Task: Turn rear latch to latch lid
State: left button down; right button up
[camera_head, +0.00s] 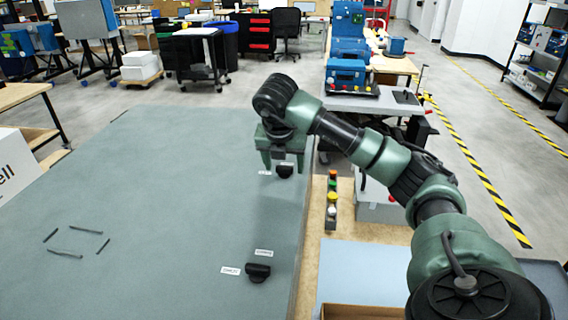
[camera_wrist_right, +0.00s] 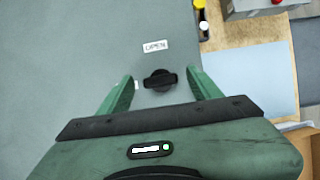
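The broad grey-green lid (camera_head: 170,190) bears two black latches along its right side, a far latch (camera_head: 285,171) and a near latch (camera_head: 258,273). I cannot tell which is the rear one. My right gripper (camera_head: 282,166) is open and empty, fingers pointing down, appearing around the far latch in the head view. In the right wrist view, a latch (camera_wrist_right: 160,80) shows between the open fingers (camera_wrist_right: 160,82), its bar lying left-right; the surroundings match the near latch. An OPEN label (camera_wrist_right: 155,46) sits above it; a left label is mostly hidden. My left gripper is out of view.
Right of the lid, a tan board holds a strip of coloured buttons (camera_head: 332,202), a grey box (camera_head: 380,208), a blue mat (camera_head: 350,270) and a cardboard box (camera_head: 360,312). The lid's left and middle are clear except for thin dark slots (camera_head: 76,242).

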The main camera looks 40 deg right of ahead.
jog(key=v, duration=0.8)
jog(key=shift+f, duration=0.15)
dwell(0.6)
